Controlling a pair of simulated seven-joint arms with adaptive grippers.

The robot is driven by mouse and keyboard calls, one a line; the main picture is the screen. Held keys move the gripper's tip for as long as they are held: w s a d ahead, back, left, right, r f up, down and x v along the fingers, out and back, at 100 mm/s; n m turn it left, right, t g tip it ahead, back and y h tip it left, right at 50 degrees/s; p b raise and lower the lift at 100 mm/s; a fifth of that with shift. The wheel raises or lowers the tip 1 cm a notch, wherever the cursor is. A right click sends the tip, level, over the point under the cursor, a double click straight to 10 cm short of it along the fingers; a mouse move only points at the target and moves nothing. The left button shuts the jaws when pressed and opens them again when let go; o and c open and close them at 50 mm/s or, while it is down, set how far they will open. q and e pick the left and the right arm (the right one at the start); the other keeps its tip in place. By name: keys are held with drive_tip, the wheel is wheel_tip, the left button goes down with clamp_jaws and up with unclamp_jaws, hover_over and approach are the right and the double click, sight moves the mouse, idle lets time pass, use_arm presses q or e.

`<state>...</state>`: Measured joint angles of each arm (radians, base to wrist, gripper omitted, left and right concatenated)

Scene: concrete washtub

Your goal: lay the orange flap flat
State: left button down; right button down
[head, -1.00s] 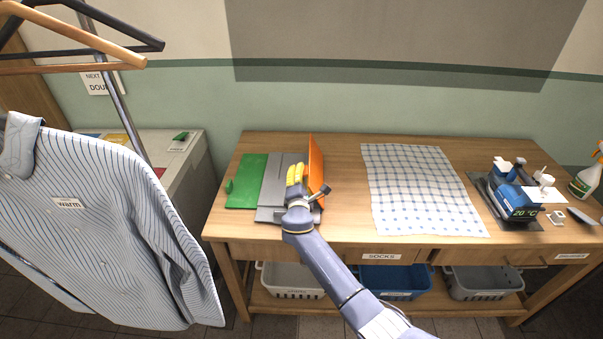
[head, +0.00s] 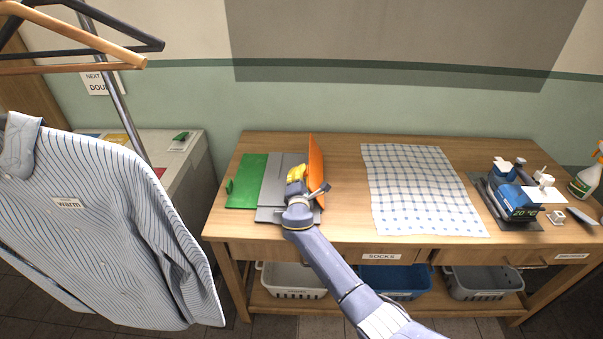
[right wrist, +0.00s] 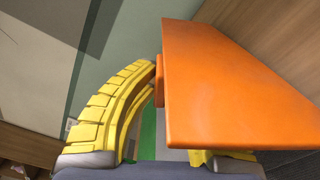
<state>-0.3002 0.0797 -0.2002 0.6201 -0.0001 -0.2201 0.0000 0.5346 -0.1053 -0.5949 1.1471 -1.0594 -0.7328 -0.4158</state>
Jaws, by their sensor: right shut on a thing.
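The orange flap (head: 316,168) stands up nearly on edge at the right side of the folding board, hinged beside its grey middle panel (head: 275,180). The board's green panel (head: 249,181) lies flat on the left. My right gripper (head: 297,172), with yellow fingers, is at the flap's left face. In the right wrist view the flap (right wrist: 235,85) fills the right, and my gripper (right wrist: 156,88) is shut on a small block at its edge. One finger shows at left; the other is mostly hidden behind the flap. My left gripper is not in view.
A checked cloth (head: 420,190) lies on the wooden table (head: 345,225) right of the board, with bare wood between. A blue device (head: 513,196) stands farther right. A striped shirt (head: 100,220) hangs at left. Baskets sit below the table.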

sight(312, 174)
drive_tip(key=shift+d+r, duration=0.1)
idle(0.3)
drive_tip(key=d+m, duration=0.1)
drive_tip(key=d+r+m, duration=0.1)
drive_tip(key=d+m, duration=0.1)
drive_tip(key=m, duration=0.1)
drive_tip(key=shift+s+d+r, duration=0.1)
drive_tip(key=shift+d+r, duration=0.15)
drive_tip(key=shift+r, duration=0.15)
drive_tip(key=shift+d+r+m, duration=0.2)
drive_tip(key=shift+d+m, duration=0.6)
drive_tip(key=shift+d, duration=0.05)
drive_tip(key=shift+d+r+m, duration=0.15)
drive_tip(key=shift+d+m, duration=0.65)
drive_tip(key=c, duration=1.5)
unclamp_jaws()
drive_tip(key=shift+s, duration=0.15)
drive_tip(key=s, duration=1.1)
drive_tip(key=shift+s+a, duration=0.25)
drive_tip(key=shift+s, duration=0.15)
drive_tip(key=shift+o, duration=0.5)
